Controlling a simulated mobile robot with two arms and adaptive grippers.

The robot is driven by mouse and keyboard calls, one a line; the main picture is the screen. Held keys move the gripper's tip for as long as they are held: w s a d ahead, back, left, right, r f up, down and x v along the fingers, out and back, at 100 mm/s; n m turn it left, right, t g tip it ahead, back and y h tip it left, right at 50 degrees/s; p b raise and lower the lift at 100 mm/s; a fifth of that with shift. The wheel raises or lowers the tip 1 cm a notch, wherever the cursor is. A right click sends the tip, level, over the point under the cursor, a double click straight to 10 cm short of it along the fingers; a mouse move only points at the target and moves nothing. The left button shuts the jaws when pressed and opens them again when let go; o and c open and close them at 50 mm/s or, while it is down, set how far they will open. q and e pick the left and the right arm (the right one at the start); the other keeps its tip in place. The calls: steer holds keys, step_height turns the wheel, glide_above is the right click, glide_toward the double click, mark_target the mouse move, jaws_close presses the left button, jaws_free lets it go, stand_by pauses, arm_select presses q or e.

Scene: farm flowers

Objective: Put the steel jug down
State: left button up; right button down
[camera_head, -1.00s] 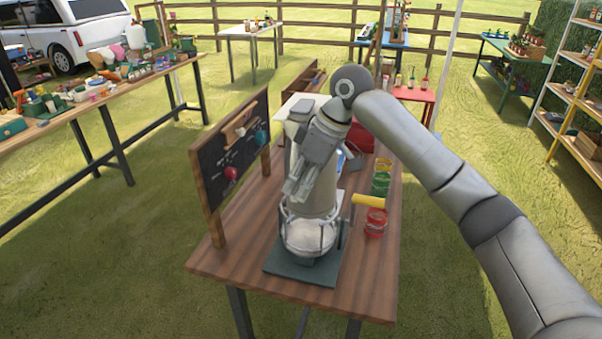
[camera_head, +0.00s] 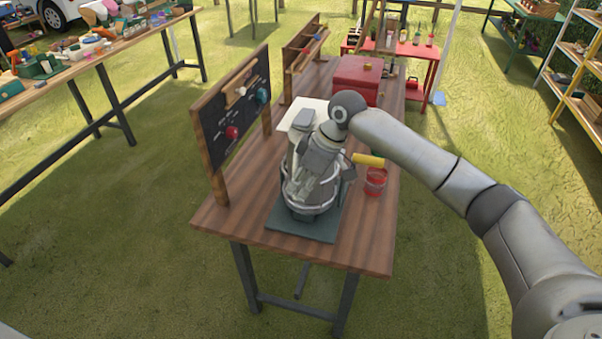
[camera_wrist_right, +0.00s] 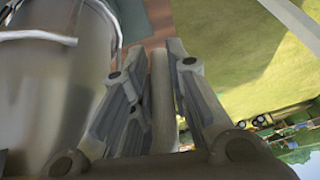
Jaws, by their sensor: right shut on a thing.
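The steel jug (camera_head: 308,207) stands upright in appearance over the dark green mat (camera_head: 312,231) near the front of the wooden table. My right gripper (camera_head: 305,186) is in front of the jug and hides part of it. In the right wrist view the jug's shiny curved wall (camera_wrist_right: 45,95) fills the left side. There my right gripper (camera_wrist_right: 160,60) has its fingers on both sides of the jug's upright handle (camera_wrist_right: 161,95) and is shut on it. Whether the jug's base touches the mat is hard to tell. My left gripper is not in view.
A chalkboard (camera_head: 232,115) in a wooden frame stands along the table's left edge. A red tin (camera_head: 375,182) and a yellow roll (camera_head: 368,160) are close right of the jug. A red box (camera_head: 357,78) is farther back. The wooden tabletop's front strip (camera_head: 350,258) is clear.

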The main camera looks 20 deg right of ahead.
steer(key=c, duration=1.7)
jaws_free()
steer(key=shift+s+f, duration=0.1)
steer(key=shift+f, duration=0.05)
steer(key=o, duration=0.3)
steer(key=b+v, duration=0.2)
steer(key=v, duration=1)
